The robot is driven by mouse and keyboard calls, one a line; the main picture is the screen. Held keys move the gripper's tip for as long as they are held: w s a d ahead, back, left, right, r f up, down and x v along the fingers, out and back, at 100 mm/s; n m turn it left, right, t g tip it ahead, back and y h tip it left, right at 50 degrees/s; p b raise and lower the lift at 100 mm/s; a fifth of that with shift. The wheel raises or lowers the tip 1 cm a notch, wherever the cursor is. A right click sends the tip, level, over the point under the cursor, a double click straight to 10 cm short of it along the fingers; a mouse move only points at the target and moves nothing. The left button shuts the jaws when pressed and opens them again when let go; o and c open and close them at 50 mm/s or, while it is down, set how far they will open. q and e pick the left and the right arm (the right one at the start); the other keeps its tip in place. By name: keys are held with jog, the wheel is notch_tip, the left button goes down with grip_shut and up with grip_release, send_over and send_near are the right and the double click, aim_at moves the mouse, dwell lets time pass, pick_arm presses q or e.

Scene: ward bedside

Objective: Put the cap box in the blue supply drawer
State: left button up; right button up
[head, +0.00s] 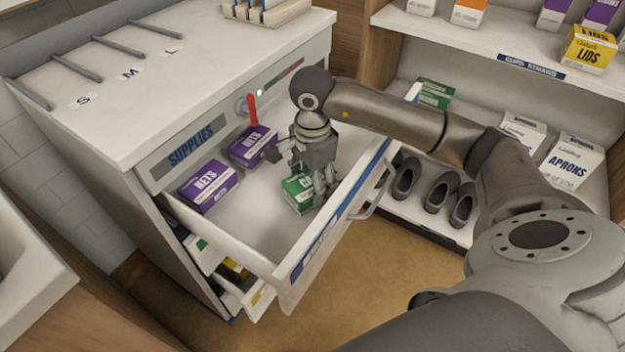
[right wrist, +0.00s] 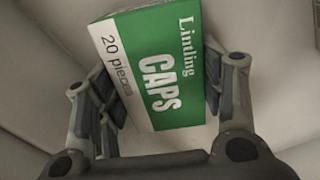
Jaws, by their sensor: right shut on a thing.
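The green and white cap box (head: 297,193) is inside the open supply drawer (head: 257,238), near its front right part. In the right wrist view the cap box (right wrist: 152,68) reads "CAPS, 20 pieces" and sits between the two fingers. My right gripper (head: 318,183) reaches down into the drawer and is shut on the cap box. The same gripper shows in the right wrist view (right wrist: 160,105). Whether the box touches the drawer floor I cannot tell. The drawer front carries a blue label strip. My left gripper is not in view.
Two purple nets boxes, one at the left (head: 208,186) and one behind (head: 253,146), lie in the drawer. A red-handled piece (head: 253,112) is on the cabinet front. A shelf (head: 480,40) with boxes and dark shoes (head: 436,196) stands at the right.

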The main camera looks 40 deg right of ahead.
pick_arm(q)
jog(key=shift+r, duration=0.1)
pick_arm(e)
jog(key=shift+f, duration=0.1)
jog(key=o, duration=1.1)
jog(key=shift+c, duration=0.2)
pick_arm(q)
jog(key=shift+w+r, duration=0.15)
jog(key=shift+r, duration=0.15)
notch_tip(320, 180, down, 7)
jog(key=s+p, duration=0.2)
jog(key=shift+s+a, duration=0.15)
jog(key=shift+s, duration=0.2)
pick_arm(e)
notch_tip(320, 180, up, 12)
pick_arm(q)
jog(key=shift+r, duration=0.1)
